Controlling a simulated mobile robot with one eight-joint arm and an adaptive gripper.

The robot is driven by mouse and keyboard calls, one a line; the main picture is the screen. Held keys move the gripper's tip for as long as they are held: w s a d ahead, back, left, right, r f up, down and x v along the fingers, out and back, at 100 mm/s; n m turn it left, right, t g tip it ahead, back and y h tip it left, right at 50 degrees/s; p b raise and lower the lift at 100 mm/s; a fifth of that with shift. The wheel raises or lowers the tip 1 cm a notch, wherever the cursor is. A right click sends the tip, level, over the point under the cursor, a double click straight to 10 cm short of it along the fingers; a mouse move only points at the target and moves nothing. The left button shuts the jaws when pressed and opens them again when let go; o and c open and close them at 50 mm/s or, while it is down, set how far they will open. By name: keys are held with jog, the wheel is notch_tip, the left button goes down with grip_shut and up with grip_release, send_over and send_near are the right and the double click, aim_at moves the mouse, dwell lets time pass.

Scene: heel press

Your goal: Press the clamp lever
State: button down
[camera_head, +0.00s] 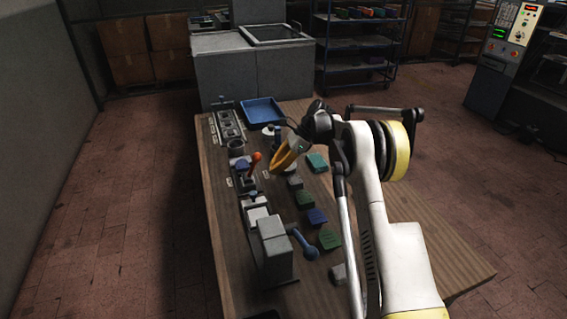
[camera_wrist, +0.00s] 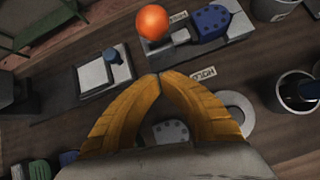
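The lever with an orange ball knob (camera_head: 256,158) stands on a small fixture on the left part of the wooden table. I take it for the clamp lever. In the wrist view its knob (camera_wrist: 152,22) is at the top, with a blue part (camera_wrist: 212,22) on the fixture just right of it. My gripper (camera_head: 275,169) has yellow-orange fingers and is just right of the lever in the head view. In the wrist view the fingertips (camera_wrist: 159,76) meet, with nothing seen between them, below the knob in the picture and apart from it.
A label plate (camera_wrist: 203,73) lies near the fixture. A grey block machine with a blue-handled lever (camera_head: 303,243) stands nearer on the table (camera_head: 420,235). Several coloured blocks, including a green one (camera_head: 329,239), lie to the right. A blue tray (camera_head: 262,110) is at the far end.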

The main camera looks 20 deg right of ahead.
aim_at(253, 166)
jog(key=shift+w+a+r+b, duration=0.15)
jog(key=shift+a+r, duration=0.15)
jog(key=shift+a, duration=0.25)
jog(key=shift+w+a+r+b, duration=0.1)
jog(key=shift+a+r+b, duration=0.1)
jog(key=shift+a+r, duration=0.3)
jog(key=shift+w+a+r+b, duration=0.1)
jog(key=shift+a+r+b, duration=0.05)
jog(key=shift+a, duration=0.5)
jog(key=shift+r, duration=0.1)
jog(key=shift+a+r+h+p, duration=0.15)
jog(key=shift+h+p, duration=0.15)
jog(key=shift+p, duration=0.15)
